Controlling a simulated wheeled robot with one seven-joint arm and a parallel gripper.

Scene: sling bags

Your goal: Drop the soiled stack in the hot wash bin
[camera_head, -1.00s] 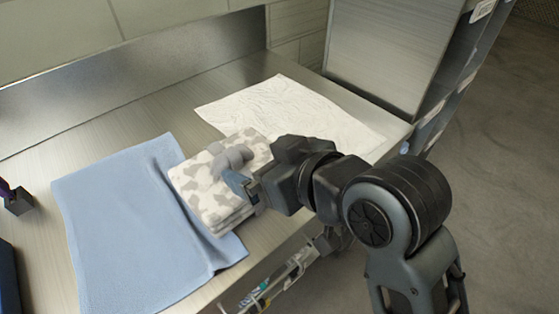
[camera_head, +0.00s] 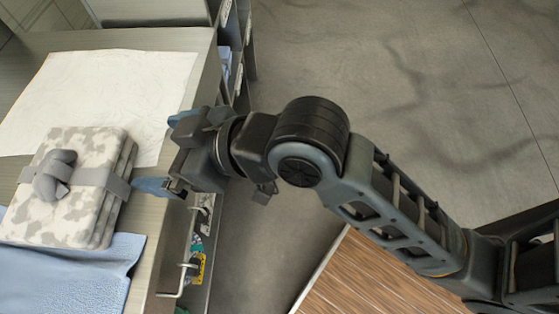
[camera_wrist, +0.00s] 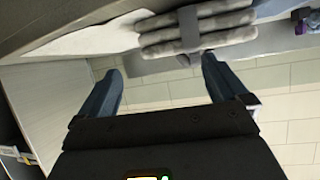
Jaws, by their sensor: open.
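A folded stack of white cloth with grey blotches (camera_head: 92,150) lies on the metal counter, bound by a grey strap with a grey knot (camera_head: 54,176) on top. It partly covers the edge of a blue cloth. In the wrist view its layered side (camera_wrist: 198,28) shows at the top, with the strap across it. My gripper (camera_head: 165,152) is just right of the stack at the counter's edge. Its two blue fingers (camera_wrist: 162,64) are spread, with nothing between them. I cannot identify a hot wash bin in these views.
A white crinkled sheet (camera_head: 105,90) lies behind the stack, and the blue cloth (camera_head: 70,278) lies in front. A grey cabinet with shelves (camera_head: 232,60) stands beyond the counter. Handles and small coloured items (camera_head: 196,262) are on the counter's front. The grey floor (camera_head: 400,70) is open at right.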

